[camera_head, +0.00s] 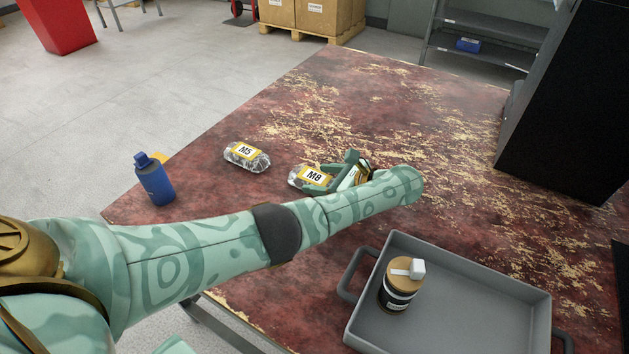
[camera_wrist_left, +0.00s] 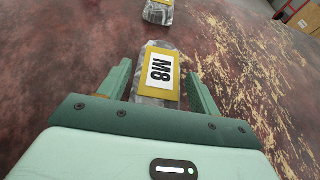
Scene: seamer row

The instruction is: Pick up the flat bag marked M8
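The flat bag marked M8 (camera_head: 313,177) lies on the worn red table, a clear bag with a yellow-edged white label. My left gripper (camera_head: 333,172) is at its right end in the head view, partly hidden by my own forearm. In the left wrist view, the M8 bag (camera_wrist_left: 160,75) lies between the two fingers of the open left gripper (camera_wrist_left: 162,82). A gap shows on at least the right side of the bag; whether the left finger touches it I cannot tell. My right gripper is not in view.
A similar bag marked M5 (camera_head: 246,157) lies left of the M8 bag. A blue bottle (camera_head: 155,180) stands near the table's left edge. A grey tray (camera_head: 480,322) holding a jar (camera_head: 398,290) is at the front right. A black cabinet (camera_head: 570,100) stands at the right. The table's far middle is clear.

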